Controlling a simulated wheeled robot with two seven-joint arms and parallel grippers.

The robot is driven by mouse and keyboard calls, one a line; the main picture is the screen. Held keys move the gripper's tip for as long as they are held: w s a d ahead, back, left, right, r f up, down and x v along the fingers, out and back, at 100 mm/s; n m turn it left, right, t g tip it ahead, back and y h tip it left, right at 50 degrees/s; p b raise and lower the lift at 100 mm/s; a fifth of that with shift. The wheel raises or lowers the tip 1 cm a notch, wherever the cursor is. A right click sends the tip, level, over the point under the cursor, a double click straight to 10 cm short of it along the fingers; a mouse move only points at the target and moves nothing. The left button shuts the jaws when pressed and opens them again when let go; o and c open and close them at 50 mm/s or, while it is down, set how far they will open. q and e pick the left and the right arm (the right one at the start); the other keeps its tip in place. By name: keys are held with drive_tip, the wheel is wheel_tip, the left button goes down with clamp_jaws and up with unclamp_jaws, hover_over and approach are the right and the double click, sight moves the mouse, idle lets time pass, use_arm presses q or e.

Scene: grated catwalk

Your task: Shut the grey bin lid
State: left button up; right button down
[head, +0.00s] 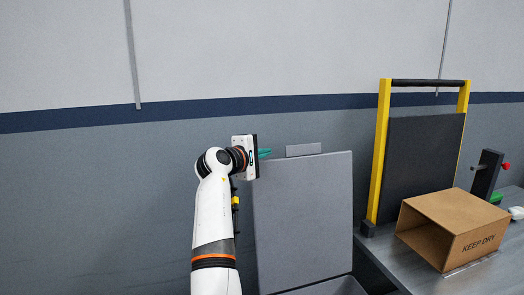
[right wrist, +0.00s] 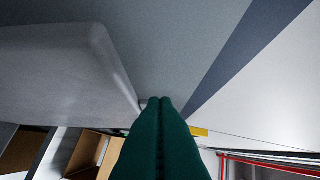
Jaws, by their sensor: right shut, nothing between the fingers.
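The grey bin lid (head: 305,215) stands raised, nearly upright, against the wall in the middle of the head view. A small grey tab (head: 303,149) shows at its top edge. The bin's rim (head: 335,287) shows at the bottom of the picture. My right gripper (head: 265,153) is at the lid's top left corner, its green fingers shut and empty. In the right wrist view the shut fingers (right wrist: 159,101) point toward the wall beside the lid's edge (right wrist: 85,75). I cannot tell whether they touch the lid. My left gripper is not in view.
To the right, a metal table (head: 380,252) holds an open cardboard box (head: 455,228) marked KEEP DRY. A yellow-posted frame with a dark panel (head: 422,160) stands behind it. A dark post with a red button (head: 489,172) is farther right. The wall is close behind the lid.

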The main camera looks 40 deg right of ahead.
sight(272, 173)
drive_tip(key=x, duration=0.3)
drive_tip(key=shift+s+d+r+p, duration=0.2)
drive_tip(key=shift+d+p, duration=0.1)
drive_tip(key=shift+d, duration=0.05)
drive_tip(key=x, duration=0.3)
drive_tip(key=shift+w+d+f+p, duration=0.15)
drive_tip(key=shift+w+f+p, duration=0.1)
drive_tip(key=shift+w+p, duration=0.05)
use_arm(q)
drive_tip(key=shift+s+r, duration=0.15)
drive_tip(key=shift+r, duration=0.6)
use_arm(e)
drive_tip(key=shift+d, duration=0.35)
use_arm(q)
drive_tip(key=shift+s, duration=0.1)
use_arm(e)
drive_tip(key=shift+w, duration=0.1)
